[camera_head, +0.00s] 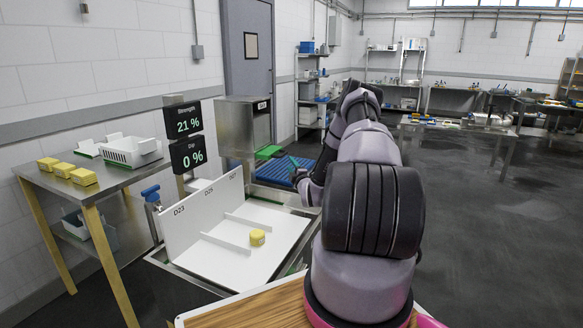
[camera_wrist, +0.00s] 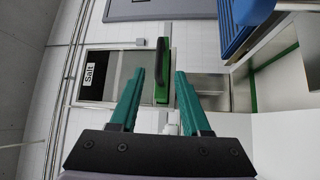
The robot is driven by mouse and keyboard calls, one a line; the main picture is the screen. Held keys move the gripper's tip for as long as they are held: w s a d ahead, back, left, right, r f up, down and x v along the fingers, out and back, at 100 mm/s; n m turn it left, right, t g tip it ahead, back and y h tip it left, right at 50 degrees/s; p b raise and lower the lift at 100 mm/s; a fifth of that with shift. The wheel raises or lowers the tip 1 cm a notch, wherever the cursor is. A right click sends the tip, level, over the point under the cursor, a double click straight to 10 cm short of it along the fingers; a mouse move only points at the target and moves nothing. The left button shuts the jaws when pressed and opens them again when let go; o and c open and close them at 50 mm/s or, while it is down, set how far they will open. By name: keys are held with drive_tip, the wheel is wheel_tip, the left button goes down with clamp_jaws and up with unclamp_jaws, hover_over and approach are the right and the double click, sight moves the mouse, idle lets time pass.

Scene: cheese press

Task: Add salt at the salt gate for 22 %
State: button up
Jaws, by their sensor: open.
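The salt gate is a steel box (camera_head: 243,130) behind the brine vat. Its dark front and "Salt" label (camera_wrist: 90,74) show in the wrist view. A green handle (camera_head: 268,152) sticks out low on the box; in the wrist view the green handle (camera_wrist: 162,84) appears between and beyond my fingertips. My gripper (camera_wrist: 160,76) is open and empty, its teal fingers apart. In the head view my gripper (camera_head: 293,162) is right of the handle, partly hidden by my arm. The upper display (camera_head: 182,119) reads Strength 21 %. The lower display (camera_head: 188,154) reads Dip 0 %.
The white-lined vat (camera_head: 225,260) holds low dividers and one yellow cheese (camera_head: 257,237). A blue slatted rack (camera_head: 283,171) lies near my gripper. A steel table (camera_head: 118,175) at left bears several yellow blocks and a white basket (camera_head: 132,150). Open floor lies right.

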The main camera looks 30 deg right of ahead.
drive_tip(key=shift+d, duration=0.1)
drive_tip(key=c, duration=0.7)
drive_tip(key=m, duration=0.3)
drive_tip(key=shift+s+d+r+m+h, duration=0.2)
drive_tip(key=shift+s+d+m+h, duration=0.1)
drive_tip(key=shift+d+m, duration=0.1)
clamp_jaws()
drive_tip(key=s+d+r+m+g+y, duration=0.1)
drive_tip(key=s+r+m+g, duration=0.15)
drive_tip(key=m, duration=1.15)
drive_tip(key=s+d+r+m+g, duration=0.1)
drive_tip(key=s+r+m, duration=0.15)
drive_tip(key=m, duration=1.25)
drive_tip(key=a+f+x, duration=0.1)
drive_tip(key=a+x, duration=0.1)
drive_tip(key=x, duration=1)
drive_tip(key=shift+w+a, duration=0.2)
drive_tip(key=shift+a, duration=0.1)
